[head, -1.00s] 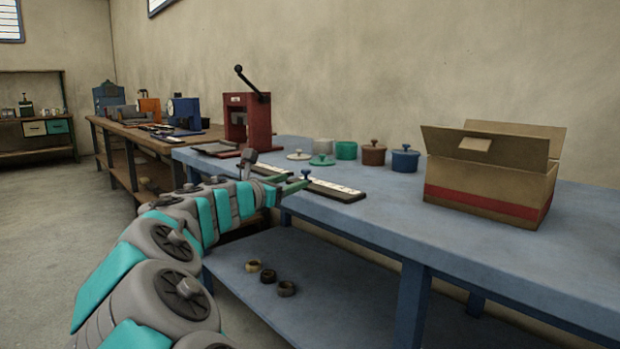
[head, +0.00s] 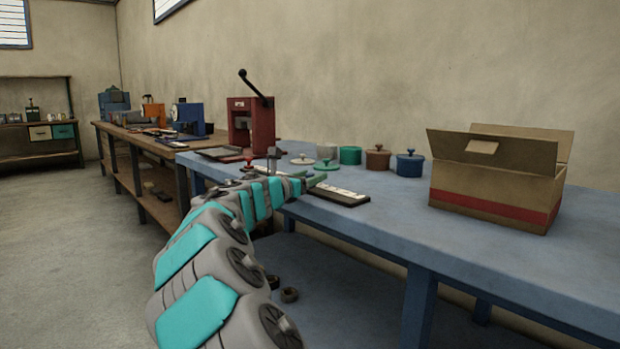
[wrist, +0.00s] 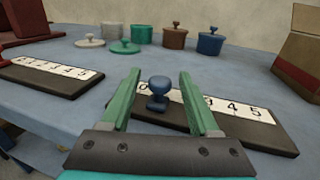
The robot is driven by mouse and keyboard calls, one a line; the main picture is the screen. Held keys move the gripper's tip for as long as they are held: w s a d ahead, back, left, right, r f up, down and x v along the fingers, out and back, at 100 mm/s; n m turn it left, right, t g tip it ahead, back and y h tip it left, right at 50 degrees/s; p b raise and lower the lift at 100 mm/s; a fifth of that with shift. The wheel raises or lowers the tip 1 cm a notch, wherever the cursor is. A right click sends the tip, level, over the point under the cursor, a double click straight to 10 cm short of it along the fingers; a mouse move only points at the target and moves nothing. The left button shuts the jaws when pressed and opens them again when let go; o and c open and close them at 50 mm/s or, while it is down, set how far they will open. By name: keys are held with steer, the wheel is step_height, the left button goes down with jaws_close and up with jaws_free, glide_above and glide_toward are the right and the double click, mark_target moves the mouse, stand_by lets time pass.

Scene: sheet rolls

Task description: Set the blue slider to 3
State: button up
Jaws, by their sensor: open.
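The blue slider knob (wrist: 158,90) stands upright on a dark board (wrist: 277,137) with a white number strip. In the wrist view it is just right of the 0, at the low end; 4 and 5 show clear to the right. My gripper (wrist: 158,75) is open, with one green finger on each side of the knob and a visible gap to each. The right finger hides part of the strip. In the head view my gripper (head: 315,181) is at the left end of the board (head: 345,198).
A second numbered board (wrist: 45,77) lies to the left, with a red knob (head: 248,164) near it. Lidded pots (head: 410,163) stand behind. A red press (head: 250,122) is at the left and an open cardboard box (head: 490,195) at the right. The table's front right is clear.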

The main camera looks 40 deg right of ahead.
jaws_close()
stand_by(0.3)
stand_by(1.1)
